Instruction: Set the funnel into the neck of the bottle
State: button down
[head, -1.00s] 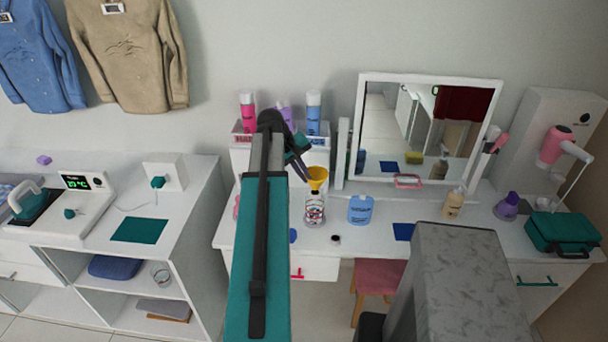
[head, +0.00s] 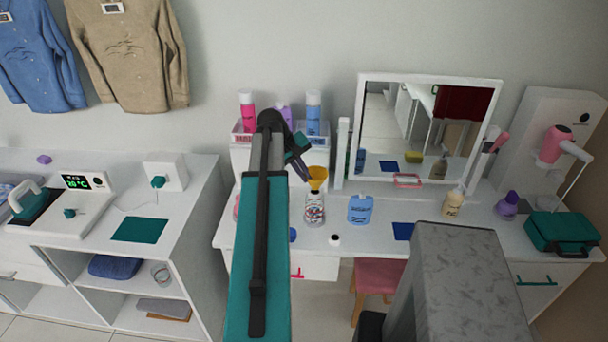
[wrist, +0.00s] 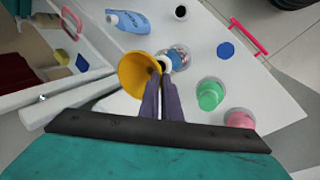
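The yellow funnel (head: 317,177) is wide end up, directly above the clear bottle (head: 315,212) with a printed label. Its spout meets the bottle's neck in the head view; I cannot tell how far inside it sits. My gripper (head: 302,172) is at the funnel's left side in that view. In the wrist view, my gripper's purple fingers (wrist: 161,82) are close together at the rim of the funnel (wrist: 138,72), with its wall apparently pinched between them. The bottle (wrist: 179,59) shows just beyond the fingertips, upright on the table.
A blue bottle (head: 360,210) stands right of the clear bottle. A small white-rimmed item (head: 335,239) is in front. A mirror (head: 425,125) and a white box (head: 243,152) with bottles on top stand behind. The table front between the blue bottle and the blue mat (head: 403,231) is clear.

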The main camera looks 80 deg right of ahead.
jog(key=shift+f+b, duration=0.55)
jog(key=shift+f, duration=0.95)
dwell(0.4)
jog(key=c, duration=1.9)
grip_release()
jog(key=shift+w+r, duration=0.1)
jog(key=b+v, duration=0.3)
jog(key=v, duration=1)
jog(key=shift+a+r, duration=0.15)
jog(key=shift+r, duration=0.05)
